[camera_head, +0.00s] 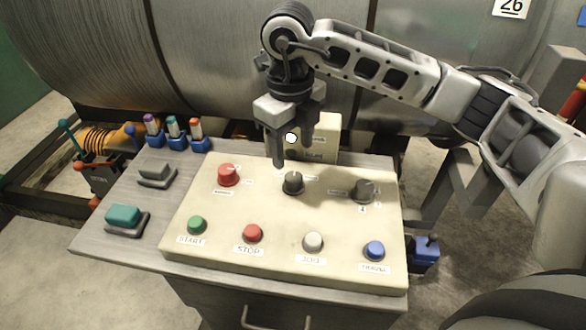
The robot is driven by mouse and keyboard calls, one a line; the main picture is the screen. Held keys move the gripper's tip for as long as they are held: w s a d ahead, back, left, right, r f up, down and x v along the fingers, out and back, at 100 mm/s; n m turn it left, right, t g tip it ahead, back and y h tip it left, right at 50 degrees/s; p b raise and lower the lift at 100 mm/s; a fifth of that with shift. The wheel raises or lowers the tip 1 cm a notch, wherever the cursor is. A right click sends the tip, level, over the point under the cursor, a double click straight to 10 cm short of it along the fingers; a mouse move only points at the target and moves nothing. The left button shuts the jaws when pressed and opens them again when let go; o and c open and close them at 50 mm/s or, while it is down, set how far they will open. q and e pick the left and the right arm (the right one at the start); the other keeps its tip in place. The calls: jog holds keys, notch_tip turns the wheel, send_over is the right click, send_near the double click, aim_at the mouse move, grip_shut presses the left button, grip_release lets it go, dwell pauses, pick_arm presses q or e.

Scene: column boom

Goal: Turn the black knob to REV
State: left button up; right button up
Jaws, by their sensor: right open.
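The black knob (292,182) sits in the middle of the upper row on the cream control panel (290,218). Its small labels are too blurred to read, and a light mark shows on its top. My right gripper (292,154) points down above and just behind this knob, with its fingers open and empty. The fingers appear apart from the knob. A red knob (228,174) is to its left and a dark grey knob (364,190) to its right. My left gripper is not in view.
Green START (196,225), red STOP (252,233), white (313,242) and blue (374,250) buttons line the panel's front. A teal block (123,215) and several coloured-top items stand at the left. A large metal cylinder (190,50) fills the back.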

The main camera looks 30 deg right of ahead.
aim_at(293, 176)
notch_tip(293, 176, down, 7)
jog(key=shift+w+d+f+p, duration=0.1)
jog(key=shift+f+p, duration=0.1)
jog(key=shift+p, duration=0.2)
jog(key=c, duration=1)
